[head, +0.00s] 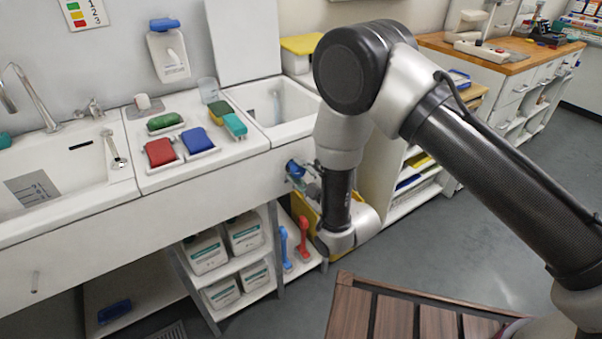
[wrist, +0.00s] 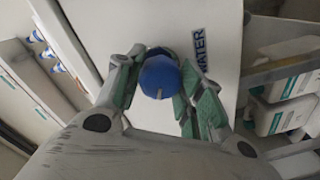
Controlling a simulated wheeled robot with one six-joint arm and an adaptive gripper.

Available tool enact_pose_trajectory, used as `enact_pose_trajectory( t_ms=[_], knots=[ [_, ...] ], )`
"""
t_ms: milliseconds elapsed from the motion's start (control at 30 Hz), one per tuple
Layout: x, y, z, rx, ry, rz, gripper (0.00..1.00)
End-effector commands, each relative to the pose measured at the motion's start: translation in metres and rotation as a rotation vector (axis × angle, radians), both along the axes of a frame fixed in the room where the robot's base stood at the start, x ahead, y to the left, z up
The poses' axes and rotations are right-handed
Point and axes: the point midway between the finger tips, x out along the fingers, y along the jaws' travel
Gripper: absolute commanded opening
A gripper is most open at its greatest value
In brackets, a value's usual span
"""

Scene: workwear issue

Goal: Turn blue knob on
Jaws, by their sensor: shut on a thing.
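The blue knob (wrist: 160,77) sits on the white front panel beside a label reading WATER (wrist: 201,49) in the wrist view. My gripper (wrist: 158,88) has its green-padded fingers on both sides of the knob and is shut on it. In the head view the blue knob (head: 296,169) shows at the front of the sink counter, partly covered by my gripper (head: 304,178). My arm hides part of the area to the right of it. The pointer position of the knob is too small to read clearly.
On the white sink counter (head: 160,182) lie several coloured brushes and sponges, including a red one (head: 160,152). Below are shelves with white jugs (head: 206,251) and upright blue and red handles. A slatted wooden bench (head: 390,315) stands in front.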

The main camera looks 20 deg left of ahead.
Motion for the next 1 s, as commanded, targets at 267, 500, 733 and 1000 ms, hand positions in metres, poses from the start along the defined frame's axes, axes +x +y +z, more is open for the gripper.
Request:
enact_pose_trajectory(
  t_ms=[267, 500, 733, 1000],
  knots=[
    [-0.0005, -0.0008, -0.0014, -0.02, -0.017, 0.0, 0.14],
    [-0.0006, -0.0008, -0.0015, -0.019, -0.016, -0.001, 0.14],
    [-0.0004, -0.0005, -0.0011, -0.018, -0.017, 0.0, 0.6],
    [-0.0015, -0.0017, -0.0006, -0.017, -0.017, 0.0, 0.6]
  ],
)
